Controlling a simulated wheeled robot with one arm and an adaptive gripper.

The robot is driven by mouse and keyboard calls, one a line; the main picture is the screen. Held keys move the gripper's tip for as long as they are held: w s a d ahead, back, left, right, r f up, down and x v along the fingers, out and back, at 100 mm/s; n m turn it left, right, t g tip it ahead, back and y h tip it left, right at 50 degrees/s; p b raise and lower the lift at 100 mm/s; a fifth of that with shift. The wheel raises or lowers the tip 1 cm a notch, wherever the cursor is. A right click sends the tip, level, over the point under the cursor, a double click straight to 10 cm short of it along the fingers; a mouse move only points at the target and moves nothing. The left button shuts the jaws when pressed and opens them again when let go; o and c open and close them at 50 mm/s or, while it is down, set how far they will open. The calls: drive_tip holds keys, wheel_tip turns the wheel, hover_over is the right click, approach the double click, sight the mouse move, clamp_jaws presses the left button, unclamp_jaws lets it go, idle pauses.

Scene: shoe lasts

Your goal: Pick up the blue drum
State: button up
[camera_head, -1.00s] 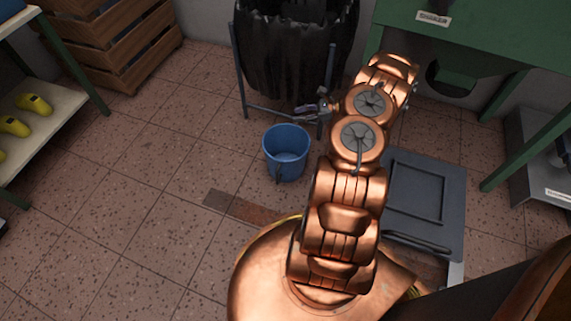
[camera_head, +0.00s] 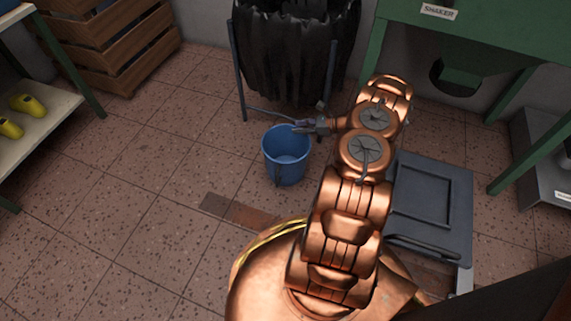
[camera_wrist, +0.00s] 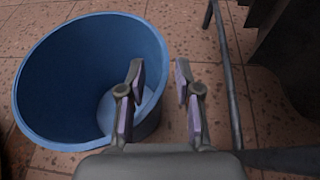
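The blue drum (camera_head: 285,158) is an open-topped, bucket-like container standing upright on the tiled floor, left of my arm in the head view. It looks empty. In the wrist view the drum (camera_wrist: 60,75) fills the left side, its round mouth and pale inner bottom showing. My gripper (camera_head: 303,127) is at the drum's upper right rim in the head view.
A black-bagged bin (camera_head: 294,50) in a metal frame stands just behind the drum; its frame leg (camera_wrist: 226,75) is close to my gripper. A green table (camera_head: 480,35) and a grey lidded box (camera_head: 430,200) are at right. Open floor lies left of the drum.

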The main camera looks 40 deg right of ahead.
drive_tip(key=shift+b+x, duration=0.3)
drive_tip(key=shift+x, duration=0.9)
drive_tip(key=shift+r, duration=0.1)
drive_tip(key=shift+c, duration=0.2)
clamp_jaws()
